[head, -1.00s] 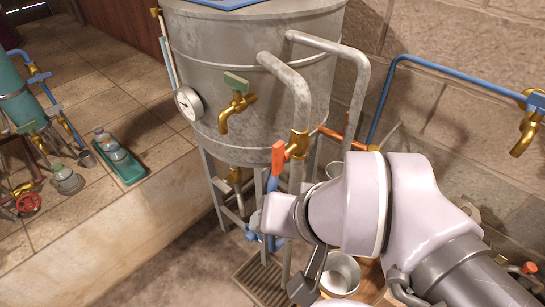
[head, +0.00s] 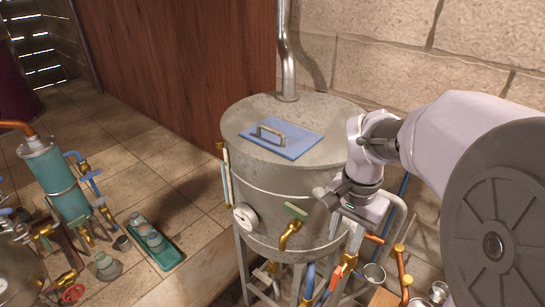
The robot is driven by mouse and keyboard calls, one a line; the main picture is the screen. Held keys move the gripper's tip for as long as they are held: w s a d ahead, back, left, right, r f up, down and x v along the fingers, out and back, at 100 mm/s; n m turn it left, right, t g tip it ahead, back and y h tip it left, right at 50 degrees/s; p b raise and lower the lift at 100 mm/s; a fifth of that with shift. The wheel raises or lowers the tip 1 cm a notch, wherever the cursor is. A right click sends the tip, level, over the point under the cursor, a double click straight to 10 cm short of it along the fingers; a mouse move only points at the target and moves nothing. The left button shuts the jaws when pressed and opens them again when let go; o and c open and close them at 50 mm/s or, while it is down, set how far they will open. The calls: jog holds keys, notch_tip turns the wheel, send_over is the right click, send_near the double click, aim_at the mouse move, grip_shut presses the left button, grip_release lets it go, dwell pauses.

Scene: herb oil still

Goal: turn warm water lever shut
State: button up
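I cannot tell for certain which lever is the warm water one. A red-orange lever (head: 336,277) on a brass valve sits low at the right front of the grey metal tank (head: 285,180). A brass tap (head: 290,234) with a green lever (head: 296,211) sticks out of the tank's front. My gripper (head: 332,198) is beside the tank's upper right side, above the red-orange lever and to the right of the green one. It appears apart from both levers. Its fingers are small and partly hidden, so their opening is unclear.
A blue lid (head: 281,138) with a handle lies on the tank top. A round gauge (head: 245,217) is on its front. Grey pipes run down the tank's right side. A teal tray (head: 168,254) with bottles stands on the tiled ledge at left. A block wall rises behind.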

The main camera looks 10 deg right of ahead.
aim_at(336, 277)
jog(key=f+b, duration=0.1)
jog(key=f, duration=0.5)
jog(key=f+b, duration=0.2)
jog(key=f, duration=0.3)
jog(key=f+b, duration=0.2)
jog(key=f, duration=0.4)
jog(key=shift+d+f, duration=0.35)
jog(key=shift+c, duration=0.4)
grip_shut()
